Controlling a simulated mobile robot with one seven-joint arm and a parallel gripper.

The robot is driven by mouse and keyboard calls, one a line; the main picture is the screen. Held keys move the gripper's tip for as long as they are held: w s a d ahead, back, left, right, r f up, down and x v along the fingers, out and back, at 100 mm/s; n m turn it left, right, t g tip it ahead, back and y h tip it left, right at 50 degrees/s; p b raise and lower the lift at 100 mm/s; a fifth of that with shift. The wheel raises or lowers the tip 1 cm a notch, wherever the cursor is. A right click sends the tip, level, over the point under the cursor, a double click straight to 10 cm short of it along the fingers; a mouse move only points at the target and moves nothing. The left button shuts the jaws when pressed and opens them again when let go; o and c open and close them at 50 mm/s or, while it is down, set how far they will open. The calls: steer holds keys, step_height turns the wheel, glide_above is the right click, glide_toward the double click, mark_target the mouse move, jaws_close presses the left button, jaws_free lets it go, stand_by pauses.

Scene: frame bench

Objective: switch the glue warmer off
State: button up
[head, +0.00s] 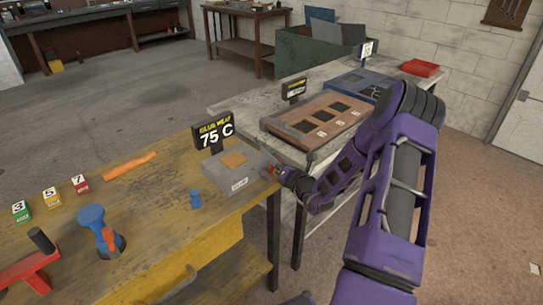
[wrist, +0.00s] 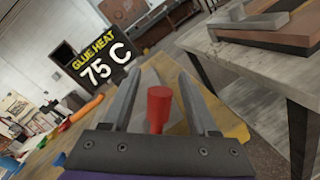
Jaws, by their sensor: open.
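The glue warmer (head: 227,186) is a grey box with an orange top patch, on the yellow bench's right end. Its black sign (head: 213,134) reads "GLUE HEAT 75 C"; the sign also shows large in the wrist view (wrist: 103,65). My gripper (head: 274,171) is at the warmer's right side. I cannot tell whether the fingers touch the knob. The warmer's body is hard to make out there.
A grey bench with a brown panel (head: 318,118) stands close on the right.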

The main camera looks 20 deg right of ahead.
steer(key=shift+w, duration=0.3)
jaws_close()
